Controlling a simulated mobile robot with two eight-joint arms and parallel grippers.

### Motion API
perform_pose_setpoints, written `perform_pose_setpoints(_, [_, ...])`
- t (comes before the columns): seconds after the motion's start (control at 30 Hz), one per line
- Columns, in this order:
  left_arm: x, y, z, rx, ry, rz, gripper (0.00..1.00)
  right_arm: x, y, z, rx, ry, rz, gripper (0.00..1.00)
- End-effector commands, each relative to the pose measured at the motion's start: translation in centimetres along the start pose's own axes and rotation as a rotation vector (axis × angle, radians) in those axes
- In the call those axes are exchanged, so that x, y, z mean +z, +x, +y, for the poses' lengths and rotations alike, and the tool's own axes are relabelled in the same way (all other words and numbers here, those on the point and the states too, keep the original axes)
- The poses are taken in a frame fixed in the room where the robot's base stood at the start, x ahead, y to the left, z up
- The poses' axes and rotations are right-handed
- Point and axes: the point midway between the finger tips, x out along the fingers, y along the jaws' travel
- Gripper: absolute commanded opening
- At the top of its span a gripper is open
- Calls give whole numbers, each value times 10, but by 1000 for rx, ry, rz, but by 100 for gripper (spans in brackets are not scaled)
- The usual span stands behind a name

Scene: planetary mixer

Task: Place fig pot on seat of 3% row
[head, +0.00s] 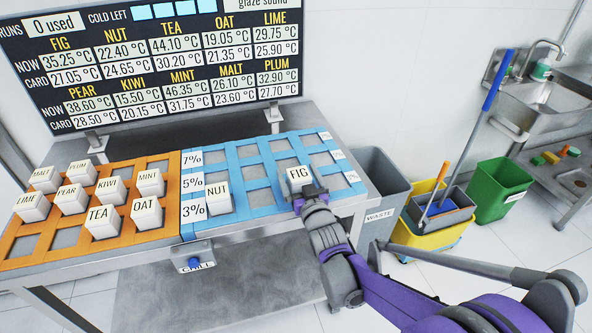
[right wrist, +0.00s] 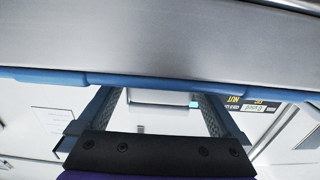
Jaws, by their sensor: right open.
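The fig pot (head: 299,179), a white block with FIG on its top, is on the blue rack (head: 250,211), in what looks like the front row, right of the nut pot (head: 217,198). The 3% label (head: 193,208) is at the left end of this row. My right gripper (head: 308,193) is at the near side of the fig pot and partly hides its base, so I cannot tell if it is fully seated. In the right wrist view the gripper (right wrist: 160,112) has its fingers apart, with a pale surface between them. My left gripper is out of view.
The orange rack (head: 60,256) at left holds several white pots. A temperature board (head: 150,60) stands behind. Blue seats behind and right of the fig pot are empty. Grey waste bin (head: 377,180), yellow mop bucket (head: 437,222) and green bin (head: 498,190) stand at right.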

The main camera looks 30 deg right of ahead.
Motion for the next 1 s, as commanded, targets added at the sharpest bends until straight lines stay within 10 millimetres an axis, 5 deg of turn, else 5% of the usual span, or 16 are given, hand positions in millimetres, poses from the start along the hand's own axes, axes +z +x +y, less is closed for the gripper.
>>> perform_pose_setpoints(0.4, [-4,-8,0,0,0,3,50,-1,-85,0,0,-1,0,100])
perform_pose_setpoints(0.73, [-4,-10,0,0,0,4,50,2,-102,-1,-1,-1,-13,100])
perform_pose_setpoints(0.87, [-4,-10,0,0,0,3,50,20,-112,-12,-10,0,-141,100])
perform_pose_setpoints(1.0, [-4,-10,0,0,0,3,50,59,-149,-36,-45,-19,-425,100])
